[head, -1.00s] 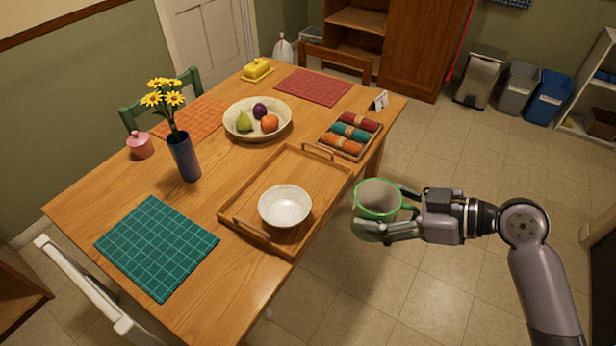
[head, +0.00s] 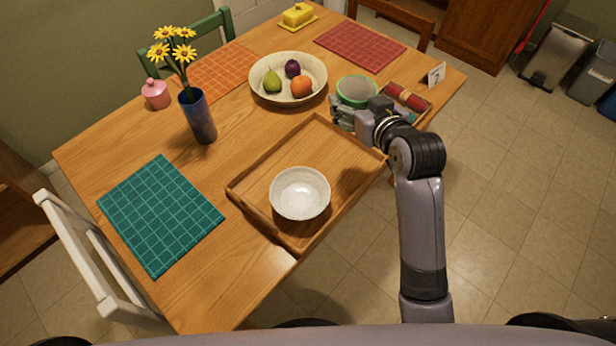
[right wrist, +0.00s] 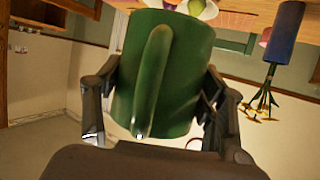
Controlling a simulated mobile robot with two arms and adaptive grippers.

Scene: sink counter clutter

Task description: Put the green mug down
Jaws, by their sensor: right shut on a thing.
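The green mug (head: 350,88) has a pale inside and is upright, near the far end of the wooden tray (head: 262,159). My right gripper (head: 346,116) is shut on it, with a finger on each side. In the right wrist view, which is upside down, the mug (right wrist: 190,75) fills the middle, its handle facing the camera between the fingers. The gripper hides the mug's base, so I cannot tell whether it touches the table. My left gripper is not in view.
A fruit bowl (head: 263,91) stands left of the mug, and a box of rolled napkins (head: 408,97) is to its right, partly hidden by my gripper. A white bowl (head: 300,194) sits in the tray. A blue vase (head: 201,118) stands farther left. Bare table lies behind the mug.

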